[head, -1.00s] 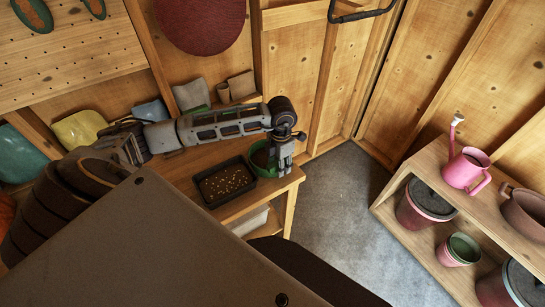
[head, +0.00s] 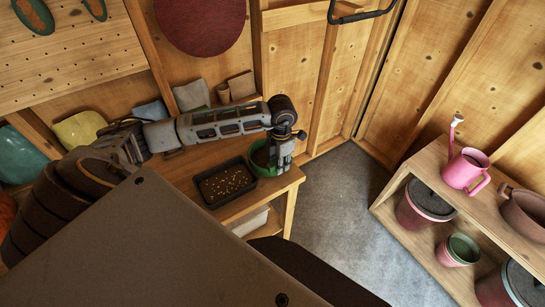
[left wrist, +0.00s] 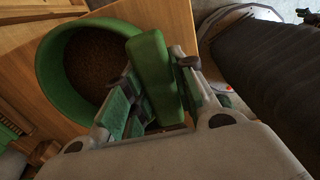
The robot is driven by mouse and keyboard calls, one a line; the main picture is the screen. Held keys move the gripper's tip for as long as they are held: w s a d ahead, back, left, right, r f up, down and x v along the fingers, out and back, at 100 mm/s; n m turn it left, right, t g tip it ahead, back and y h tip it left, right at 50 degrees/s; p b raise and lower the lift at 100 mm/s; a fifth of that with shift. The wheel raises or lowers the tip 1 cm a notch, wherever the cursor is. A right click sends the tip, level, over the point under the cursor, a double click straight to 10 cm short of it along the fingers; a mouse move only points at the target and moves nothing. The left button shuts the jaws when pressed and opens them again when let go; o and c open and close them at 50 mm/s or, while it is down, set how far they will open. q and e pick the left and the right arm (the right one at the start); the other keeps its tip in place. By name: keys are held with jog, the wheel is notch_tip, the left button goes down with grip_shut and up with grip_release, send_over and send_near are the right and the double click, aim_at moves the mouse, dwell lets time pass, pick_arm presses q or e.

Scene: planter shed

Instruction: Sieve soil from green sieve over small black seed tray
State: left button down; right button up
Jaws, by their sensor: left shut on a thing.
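The green sieve (head: 257,160) sits at the right end of the wooden bench in the head view, with dark soil inside. It also shows in the left wrist view (left wrist: 58,62), where the soil fills its bottom. My left gripper (head: 280,158) is shut on the sieve's green handle, which stands between the fingers in the left wrist view (left wrist: 155,75). The small black seed tray (head: 208,199) lies on the bench just left of the sieve, with pale seeds on dark soil. I cannot tell whether the sieve touches the bench. My right gripper is not in view.
The wooden bench (head: 250,205) ends just right of the sieve. A shelf (head: 408,158) at right holds a pink watering can (head: 464,168) and several pots. Pots and bags stand along the back wall. The grey floor between is clear.

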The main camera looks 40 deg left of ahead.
pick_arm(q)
jog(key=shift+r+p, duration=0.45)
jog(key=shift+r, duration=0.85)
jog(key=shift+r+p, duration=1.85)
jog(key=shift+r, duration=1.9)
jog(key=shift+s+a+b, duration=0.25)
jog(key=shift+s+a, duration=0.05)
jog(key=shift+s, duration=0.65)
jog(key=shift+s+a+b, duration=0.25)
jog(key=shift+s, duration=0.7)
jog(key=shift+s+a+b, duration=0.3)
jog(key=shift+s+b, duration=0.1)
jog(key=shift+s, duration=0.55)
jog(key=shift+s+a+b, duration=0.3)
jog(key=shift+s+b, duration=0.05)
jog(key=shift+s, duration=0.6)
